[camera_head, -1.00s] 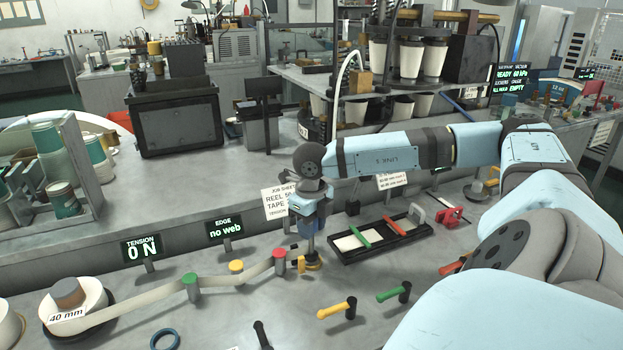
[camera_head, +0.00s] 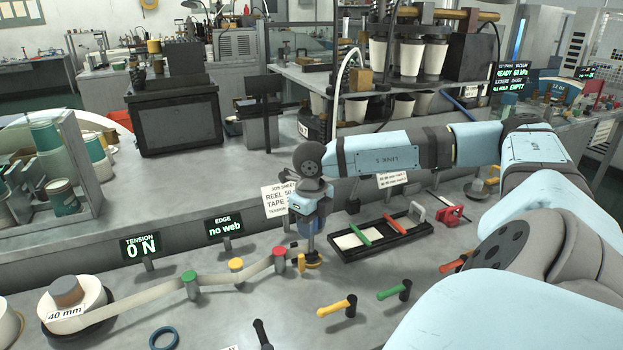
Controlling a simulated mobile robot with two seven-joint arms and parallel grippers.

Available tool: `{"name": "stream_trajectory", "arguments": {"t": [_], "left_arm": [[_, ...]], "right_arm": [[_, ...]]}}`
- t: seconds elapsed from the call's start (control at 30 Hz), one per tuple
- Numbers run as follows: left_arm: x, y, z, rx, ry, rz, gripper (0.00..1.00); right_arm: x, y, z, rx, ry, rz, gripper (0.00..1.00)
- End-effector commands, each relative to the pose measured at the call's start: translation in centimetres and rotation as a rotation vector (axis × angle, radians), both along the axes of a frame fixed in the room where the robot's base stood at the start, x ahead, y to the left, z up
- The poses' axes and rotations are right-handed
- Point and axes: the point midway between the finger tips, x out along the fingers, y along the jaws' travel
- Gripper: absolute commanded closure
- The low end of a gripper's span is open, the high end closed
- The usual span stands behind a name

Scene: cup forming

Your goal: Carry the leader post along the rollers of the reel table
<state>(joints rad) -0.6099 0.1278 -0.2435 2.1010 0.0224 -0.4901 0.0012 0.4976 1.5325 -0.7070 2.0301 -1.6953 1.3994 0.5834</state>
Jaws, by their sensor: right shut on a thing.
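My right gripper (camera_head: 309,257) comes down from above just right of the red roller. It is shut on the leader post (camera_head: 301,263), of which a small orange-yellow part shows; the jaws hide much of it. A pale tape (camera_head: 130,299) runs from the reel (camera_head: 77,300) tagged 40 mm past the green roller (camera_head: 190,284), the yellow roller (camera_head: 236,269) and the red roller (camera_head: 279,258) to the gripper. My left gripper is not in view.
A yellow-handled lever (camera_head: 335,307) and a green-handled lever (camera_head: 390,291) stand in front right of the gripper. A black tray (camera_head: 346,256) lies right behind it. A blue ring (camera_head: 163,338) lies at the front. The tension sign (camera_head: 141,245) reads 0 N; the edge sign (camera_head: 224,226) reads no web.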

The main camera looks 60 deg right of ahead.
Motion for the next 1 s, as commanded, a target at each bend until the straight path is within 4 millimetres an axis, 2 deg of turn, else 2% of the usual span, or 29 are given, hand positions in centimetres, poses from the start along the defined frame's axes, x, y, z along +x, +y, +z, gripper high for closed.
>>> {"name": "stream_trajectory", "arguments": {"t": [1.0], "left_arm": [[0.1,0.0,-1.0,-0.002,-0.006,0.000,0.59]], "right_arm": [[0.0,0.0,-1.5,0.000,-0.001,0.000,1.00]]}}
